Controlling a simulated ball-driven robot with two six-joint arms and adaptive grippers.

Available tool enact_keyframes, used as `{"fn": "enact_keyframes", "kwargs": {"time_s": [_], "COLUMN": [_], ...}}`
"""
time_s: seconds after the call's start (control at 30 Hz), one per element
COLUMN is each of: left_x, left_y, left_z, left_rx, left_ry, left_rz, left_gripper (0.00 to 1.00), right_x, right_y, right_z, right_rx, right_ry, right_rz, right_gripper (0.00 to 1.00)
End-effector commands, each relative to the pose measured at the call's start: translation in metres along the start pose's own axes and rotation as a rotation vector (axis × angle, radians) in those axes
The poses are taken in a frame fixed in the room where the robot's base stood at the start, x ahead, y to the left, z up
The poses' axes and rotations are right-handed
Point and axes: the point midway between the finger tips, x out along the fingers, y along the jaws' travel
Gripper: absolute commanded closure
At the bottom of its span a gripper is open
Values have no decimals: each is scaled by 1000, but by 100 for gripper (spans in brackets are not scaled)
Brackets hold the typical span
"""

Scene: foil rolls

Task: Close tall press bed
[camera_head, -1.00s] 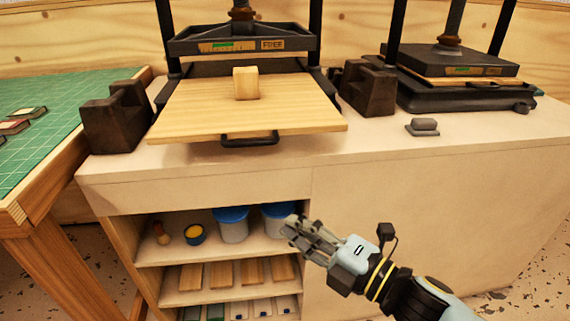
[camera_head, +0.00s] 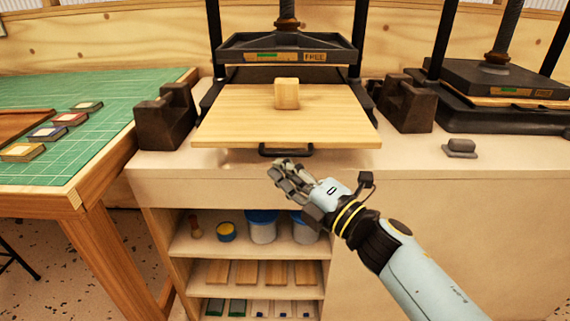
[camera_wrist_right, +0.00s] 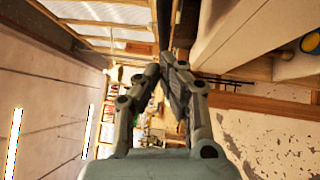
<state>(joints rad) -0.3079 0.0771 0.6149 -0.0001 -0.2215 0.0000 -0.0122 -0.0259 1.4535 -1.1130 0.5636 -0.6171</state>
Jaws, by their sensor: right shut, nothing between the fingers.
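The tall press (camera_head: 290,48) stands on the counter, with a label reading FREE on its raised plate. Its wooden bed (camera_head: 235,115) is pulled out toward me, and a small wooden block (camera_head: 287,94) sits on it. A dark handle (camera_head: 286,151) hangs at the bed's front edge. My right gripper (camera_head: 281,174) is just below and in front of the handle, apart from it as far as I can tell. Its fingers are shut and empty, and they also show together in the right wrist view (camera_wrist_right: 165,72). My left gripper is not in view.
A second, lower press (camera_head: 495,80) stands at the right, with a small grey weight (camera_head: 460,147) before it. Dark iron blocks (camera_head: 168,118) flank the tall press. Shelves (camera_head: 245,250) below hold tubs and boards. A green cutting mat (camera_head: 90,140) is at the left.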

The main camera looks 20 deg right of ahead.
Motion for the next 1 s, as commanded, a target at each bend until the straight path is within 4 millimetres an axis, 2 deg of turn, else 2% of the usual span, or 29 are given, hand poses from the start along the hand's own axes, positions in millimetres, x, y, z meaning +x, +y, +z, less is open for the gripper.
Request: {"fn": "enact_keyframes", "kwargs": {"time_s": [0.33, 0.67, 0.83, 1.0], "left_x": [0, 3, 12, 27], "left_y": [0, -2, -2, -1], "left_z": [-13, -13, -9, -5], "left_rx": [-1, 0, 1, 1], "left_ry": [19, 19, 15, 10], "left_rz": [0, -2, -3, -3], "left_gripper": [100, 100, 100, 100], "right_x": [6, 11, 28, 56], "right_y": [0, -2, -7, -16], "right_z": [6, 12, 28, 55], "right_rx": [1, -1, -2, -4], "right_ry": [0, 0, -1, -1], "right_rz": [0, 0, 1, 2], "right_gripper": [100, 100, 100, 100]}}
